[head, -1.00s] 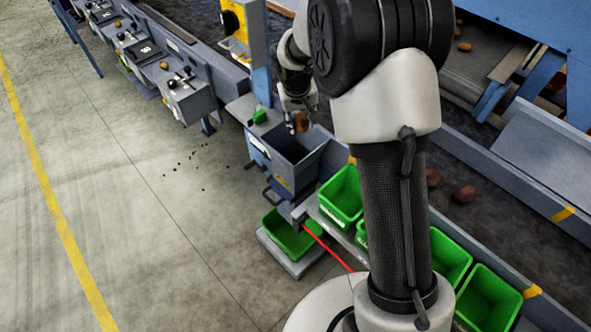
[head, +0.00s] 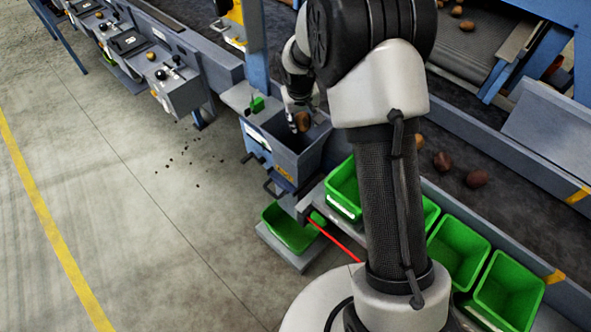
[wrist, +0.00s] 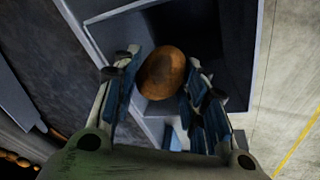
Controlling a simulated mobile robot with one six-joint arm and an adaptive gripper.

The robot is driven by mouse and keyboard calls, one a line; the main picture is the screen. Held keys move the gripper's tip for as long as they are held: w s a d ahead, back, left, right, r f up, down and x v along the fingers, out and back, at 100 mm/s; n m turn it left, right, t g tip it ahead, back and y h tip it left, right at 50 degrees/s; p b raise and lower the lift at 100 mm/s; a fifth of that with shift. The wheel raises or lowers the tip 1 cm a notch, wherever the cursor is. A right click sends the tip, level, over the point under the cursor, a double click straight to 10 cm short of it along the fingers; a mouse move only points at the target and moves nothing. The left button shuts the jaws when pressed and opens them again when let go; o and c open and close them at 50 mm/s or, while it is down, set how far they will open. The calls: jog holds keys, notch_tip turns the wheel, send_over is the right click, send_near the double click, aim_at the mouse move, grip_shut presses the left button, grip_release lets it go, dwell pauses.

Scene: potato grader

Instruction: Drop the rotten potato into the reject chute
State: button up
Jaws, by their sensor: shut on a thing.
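The potato (wrist: 161,73) is brown with a darker patch, and it sits between the fingers of my gripper (wrist: 162,88) in the wrist view. My gripper is shut on it. In the head view the potato (head: 302,121) hangs below my gripper (head: 301,112), over the open top of the grey box-shaped chute (head: 300,160). The chute's dark opening (wrist: 203,40) lies behind the potato in the wrist view. How far the potato is above the rim is hard to tell.
Green bins (head: 459,254) stand in a row along the belt at the right. Another green bin (head: 290,228) sits on a low platform under the chute. Several potatoes (head: 442,161) lie on the dark belt. Grey control boxes (head: 181,85) stand at the upper left; floor on the left is mostly clear.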

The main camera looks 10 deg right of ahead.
jog(key=o, duration=1.2)
jog(key=shift+c, duration=0.2)
jog(key=v, duration=1.2)
